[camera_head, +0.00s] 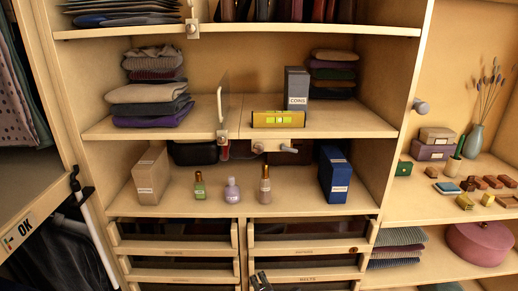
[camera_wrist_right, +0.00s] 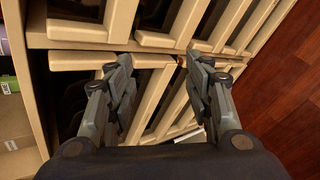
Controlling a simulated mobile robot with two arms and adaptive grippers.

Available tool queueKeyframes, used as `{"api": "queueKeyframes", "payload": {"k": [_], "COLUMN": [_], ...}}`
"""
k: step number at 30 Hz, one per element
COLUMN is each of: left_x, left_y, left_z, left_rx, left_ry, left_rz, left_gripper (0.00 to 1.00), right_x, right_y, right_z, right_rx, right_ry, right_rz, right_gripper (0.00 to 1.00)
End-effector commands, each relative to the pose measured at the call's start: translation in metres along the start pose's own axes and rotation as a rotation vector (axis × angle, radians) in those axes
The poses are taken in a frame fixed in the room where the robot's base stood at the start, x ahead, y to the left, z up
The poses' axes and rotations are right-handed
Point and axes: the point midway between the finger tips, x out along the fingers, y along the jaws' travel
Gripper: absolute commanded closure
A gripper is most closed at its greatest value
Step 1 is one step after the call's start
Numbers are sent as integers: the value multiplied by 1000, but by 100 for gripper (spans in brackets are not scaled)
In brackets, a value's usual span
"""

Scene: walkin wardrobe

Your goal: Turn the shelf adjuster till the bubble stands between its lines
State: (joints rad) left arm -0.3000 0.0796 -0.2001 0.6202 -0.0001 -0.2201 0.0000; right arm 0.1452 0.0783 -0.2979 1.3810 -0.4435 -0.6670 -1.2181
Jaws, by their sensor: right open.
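A yellow spirit level (camera_head: 266,124) lies on the middle shelf (camera_head: 340,122), right of the divider, in the head view. Its vial is green; the bubble and its lines are too small to tell apart. Under that shelf's front edge are a small round knob (camera_head: 258,147) and a grey lever-like handle (camera_head: 289,148); I cannot tell for sure which is the adjuster. My right gripper (camera_head: 260,281) is low at the bottom edge, in front of the drawers and well below the shelf. In the right wrist view it (camera_wrist_right: 157,62) is open and empty. My left gripper is out of view.
A dark box (camera_head: 297,82) stands behind the level. Below, several bottles stand between a beige box (camera_head: 151,175) and a blue box (camera_head: 335,175). Drawers (camera_head: 306,229) fill the space beneath. The shelf's front right is bare.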

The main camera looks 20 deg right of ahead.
Motion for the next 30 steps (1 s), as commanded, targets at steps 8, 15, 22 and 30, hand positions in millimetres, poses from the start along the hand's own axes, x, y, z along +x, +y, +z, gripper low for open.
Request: {"api": "queueKeyframes", "payload": {"k": [8,15,22,30], "left_x": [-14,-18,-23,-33], "left_y": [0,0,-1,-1], "left_z": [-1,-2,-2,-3], "left_rx": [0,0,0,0], "left_ry": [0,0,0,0], "left_rz": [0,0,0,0], "left_gripper": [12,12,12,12], "right_x": [-112,-179,-172,-138], "right_y": [262,334,346,367], "right_z": [87,122,130,144], "right_rx": [-543,-717,-732,-730], "right_ry": [-340,-525,-540,-537], "right_rz": [310,362,361,361], "right_gripper": [52,52,52,52]}}
